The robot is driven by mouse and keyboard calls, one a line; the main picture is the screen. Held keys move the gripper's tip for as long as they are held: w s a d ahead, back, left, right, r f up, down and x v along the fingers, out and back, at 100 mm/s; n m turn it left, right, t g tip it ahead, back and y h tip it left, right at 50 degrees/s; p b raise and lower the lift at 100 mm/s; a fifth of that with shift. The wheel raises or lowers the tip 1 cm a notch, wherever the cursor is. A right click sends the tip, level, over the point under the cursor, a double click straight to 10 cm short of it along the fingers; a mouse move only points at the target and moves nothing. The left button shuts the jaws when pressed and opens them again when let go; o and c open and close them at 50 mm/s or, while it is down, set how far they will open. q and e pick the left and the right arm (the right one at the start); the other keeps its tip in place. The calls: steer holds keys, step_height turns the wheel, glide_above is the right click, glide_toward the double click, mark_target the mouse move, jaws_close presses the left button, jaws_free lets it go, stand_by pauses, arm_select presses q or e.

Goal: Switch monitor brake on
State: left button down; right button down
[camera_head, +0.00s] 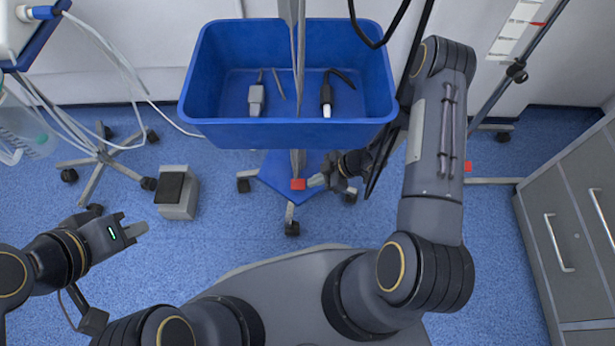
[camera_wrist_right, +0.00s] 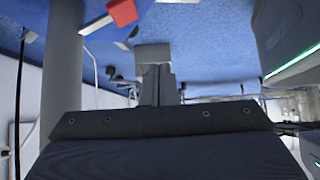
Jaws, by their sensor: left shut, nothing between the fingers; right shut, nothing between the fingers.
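A small red pedal (camera_head: 298,184) is on the blue wheeled base of the monitor stand, below the blue bin. It also shows in the right wrist view (camera_wrist_right: 122,12), up and left of my fingertips. My right gripper (camera_head: 317,180) is shut and empty, low down just right of the red pedal. In the right wrist view a gap shows between the shut fingertips (camera_wrist_right: 153,54) and the pedal. My left gripper (camera_head: 137,230) is shut and empty over the floor at the left, far from the stand. The monitor itself is not clearly in view.
A blue bin (camera_head: 290,132) with several small devices hangs on the stand's pole above the base. A black cable runs beside my right arm. A grey pedal box (camera_head: 177,205) and a wheeled stand (camera_head: 97,180) are at left. A grey cabinet (camera_head: 562,225) is at right.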

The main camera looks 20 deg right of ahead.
steer(key=s+d+r, duration=0.1)
steer(key=s+d+r+p, duration=0.1)
steer(key=r, duration=0.1)
steer(key=shift+s+d, duration=0.1)
steer(key=shift+d, duration=0.3)
stand_by(0.3)
